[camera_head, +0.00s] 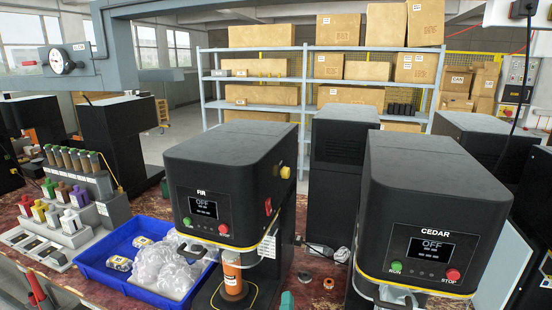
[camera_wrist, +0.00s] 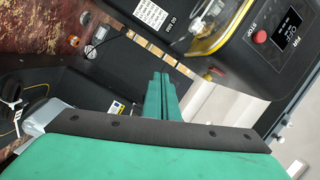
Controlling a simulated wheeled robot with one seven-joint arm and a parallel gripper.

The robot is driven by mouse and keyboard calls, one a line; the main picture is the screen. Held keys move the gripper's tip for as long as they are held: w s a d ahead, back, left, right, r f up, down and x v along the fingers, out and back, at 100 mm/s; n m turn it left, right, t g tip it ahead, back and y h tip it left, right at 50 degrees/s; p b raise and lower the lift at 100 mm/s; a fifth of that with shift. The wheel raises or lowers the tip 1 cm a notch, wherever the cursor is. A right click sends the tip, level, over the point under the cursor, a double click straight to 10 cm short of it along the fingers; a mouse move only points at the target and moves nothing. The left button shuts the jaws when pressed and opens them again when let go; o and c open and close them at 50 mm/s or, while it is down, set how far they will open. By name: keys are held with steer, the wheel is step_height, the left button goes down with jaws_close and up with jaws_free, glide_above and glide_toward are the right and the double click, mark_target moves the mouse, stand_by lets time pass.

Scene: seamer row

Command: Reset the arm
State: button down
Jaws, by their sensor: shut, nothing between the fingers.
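My gripper (camera_wrist: 161,78) shows in the wrist view as green fingers pressed together, with nothing between them. Behind them is a dark bar with several holes and a broad green body. The fingers point toward the gap beside a black machine with a lit screen (camera_wrist: 288,32) and a red stop button. In the head view a small teal piece (camera_head: 287,300) stands at the bottom edge, between the two front machines; I cannot tell whether it is my fingertip. Most of my arm is out of that view.
In the head view the FIR machine (camera_head: 228,165) and the CEDAR machine (camera_head: 432,190) both read OFF. An orange can (camera_head: 233,277) stands under FIR. A blue tray (camera_head: 92,271) holds clear bagged items (camera_head: 165,266). A bottle rack (camera_head: 75,190) stands left. Shelves with boxes (camera_head: 310,90) are behind.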

steer(key=s+f+n+g+y, duration=0.1)
steer(key=s+f+n, duration=0.6)
steer(key=s+f, duration=0.85)
steer(key=s+a+f+n, duration=0.1)
steer(key=s+n, duration=0.1)
steer(key=s, duration=0.5)
steer(key=s+a+f+n, duration=0.1)
steer(key=s+f+n, duration=0.1)
steer(key=s, duration=0.5)
steer(key=s+f+n+g, duration=0.1)
steer(key=s+n, duration=0.1)
steer(key=s, duration=0.6)
steer(key=shift+a+f+n, duration=0.2)
steer(key=shift+a+n, duration=0.2)
